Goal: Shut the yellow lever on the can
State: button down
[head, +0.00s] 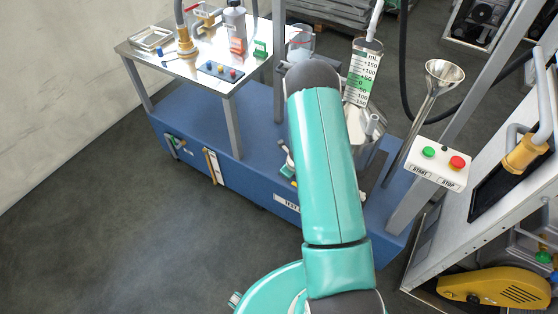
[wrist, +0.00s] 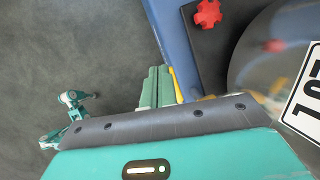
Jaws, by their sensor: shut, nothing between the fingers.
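The can shows as a shiny metal curved wall (wrist: 262,50) with a black-and-white label at the right of the wrist view. In the head view its upper metal part (head: 372,138) shows partly behind my arm. A narrow yellow strip, which looks like the yellow lever (wrist: 176,85), lies just right of my fingers in the wrist view. Most of it is hidden, and I cannot tell whether they touch. My gripper (wrist: 156,86) is shut and empty, its green fingers together, left of the can. In the head view my arm hides the gripper.
A red knob (wrist: 208,13) sits on a black plate beside the can. The blue base (head: 205,140) carries a steel table (head: 215,85) at left. A start/stop box (head: 440,165) and a funnel (head: 440,75) stand right. Grey floor at left is clear.

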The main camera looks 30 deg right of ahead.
notch_tip(320, 180, up, 7)
jog(key=w+a, duration=0.2)
jog(key=a, duration=0.1)
jog(key=shift+w, duration=0.3)
jog(key=s+a+r+n+t+y, duration=0.15)
jog(key=a+r+n, duration=0.35)
jog(key=r, duration=0.5)
jog(key=s+a+r+n+y, duration=0.15)
jog(key=a+r+n, duration=0.3)
jog(key=r, duration=0.45)
jog(key=s+a+r+n, duration=0.2)
jog(key=a+r+n, duration=0.25)
jog(key=r, duration=0.55)
jog(key=s+a+r+n+h, duration=0.1)
jog(key=s+r+n, duration=0.5)
jog(key=s, duration=0.5)
jog(key=s+a+r+n+h, duration=0.2)
jog(key=s+r+n, duration=0.5)
jog(key=s+n, duration=0.4)
jog(key=shift+s+r, duration=0.15)
jog(key=shift+s, duration=0.25)
jog(key=shift+t, duration=0.25)
